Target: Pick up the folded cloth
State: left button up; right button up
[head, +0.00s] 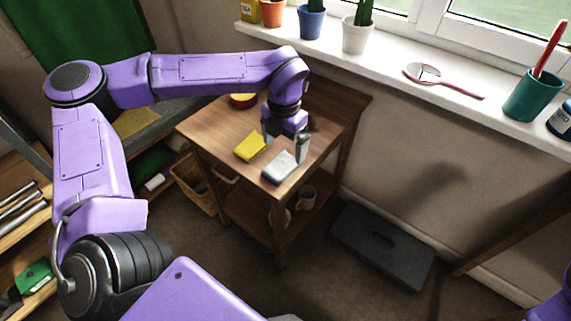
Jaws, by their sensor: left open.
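A small wooden table (222,141) stands against the wall below the window. A yellow flat piece (250,147) that looks like folded cloth lies on its top. A light grey, block-like piece (280,169) lies near the front corner; it too could be folded cloth, and I cannot tell which it is. My left gripper (285,146) points down over the table with its fingers apart and nothing visible between them. The yellow piece is left of the fingers, the grey piece just in front of and below them. My right gripper is out of view.
An orange-rimmed bowl (243,100) sits at the table's back left, partly behind my arm. A mug (306,197) stands on the lower shelf. A dark step stool (382,245) is on the floor to the right. Potted plants and a teal cup (532,97) line the windowsill.

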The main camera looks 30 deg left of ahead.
aim_at(286, 160)
pick_arm(q)
jog(key=f, duration=0.6)
jog(key=shift+w+b, duration=0.3)
jog(key=c, duration=1.1)
jog(key=shift+r, duration=0.1)
notch_tip(286, 160, up, 3)
jog(key=shift+r+p, duration=0.1)
jog(key=shift+p, duration=0.2)
jog(key=s+r, duration=0.3)
jog(key=s, duration=0.1)
jog(key=s+d+r, duration=0.1)
jog(key=s+r, duration=0.2)
jog(key=s, duration=0.2)
jog(key=s+d+r+p, duration=0.1)
jog(key=s+r, duration=0.2)
jog(key=s, duration=0.2)
jog(key=shift+r, duration=0.35)
